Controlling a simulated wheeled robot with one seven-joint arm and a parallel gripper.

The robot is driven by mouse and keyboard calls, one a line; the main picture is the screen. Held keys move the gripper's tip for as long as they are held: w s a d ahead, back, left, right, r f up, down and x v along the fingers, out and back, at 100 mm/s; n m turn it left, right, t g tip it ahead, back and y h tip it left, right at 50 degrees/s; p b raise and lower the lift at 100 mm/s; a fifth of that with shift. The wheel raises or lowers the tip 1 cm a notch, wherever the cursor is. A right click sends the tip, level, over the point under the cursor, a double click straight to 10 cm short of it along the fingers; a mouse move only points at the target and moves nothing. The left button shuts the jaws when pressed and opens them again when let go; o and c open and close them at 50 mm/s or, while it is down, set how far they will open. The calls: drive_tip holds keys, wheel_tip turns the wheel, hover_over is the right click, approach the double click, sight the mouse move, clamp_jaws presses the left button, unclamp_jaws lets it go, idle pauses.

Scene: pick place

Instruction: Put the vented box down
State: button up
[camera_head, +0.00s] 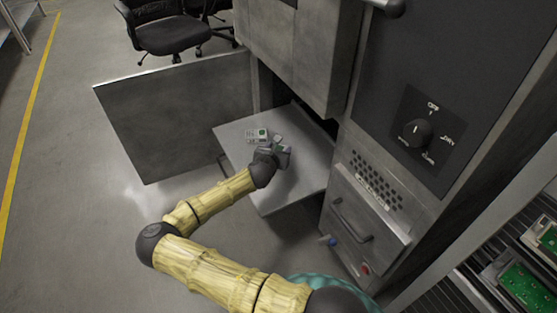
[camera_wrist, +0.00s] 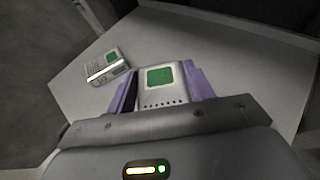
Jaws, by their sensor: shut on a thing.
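My gripper (camera_wrist: 160,92) has its purple fingers shut on the sides of a pale grey vented box (camera_wrist: 166,96). The box has a green panel on top and a row of small holes along its near edge. In the head view, my gripper (camera_head: 277,149) is over a grey pull-out shelf (camera_head: 299,176), and the held box (camera_head: 279,139) is only partly visible. The shelf (camera_wrist: 225,60) also lies beneath the box in the wrist view. I cannot tell whether the box touches the shelf.
A second small grey box (camera_wrist: 107,66) lies on the shelf to the left, apart from the held one; it shows in the head view (camera_head: 256,135). An open metal door (camera_head: 175,115) stands left of the shelf. A cabinet with a knob (camera_head: 417,133) stands right. Bare shelf surrounds both boxes.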

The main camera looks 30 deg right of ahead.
wheel_tip(320, 180, down, 5)
drive_tip(key=b, duration=0.2)
drive_tip(key=shift+b, duration=0.3)
drive_tip(key=shift+r, duration=0.1)
drive_tip(key=o, duration=1)
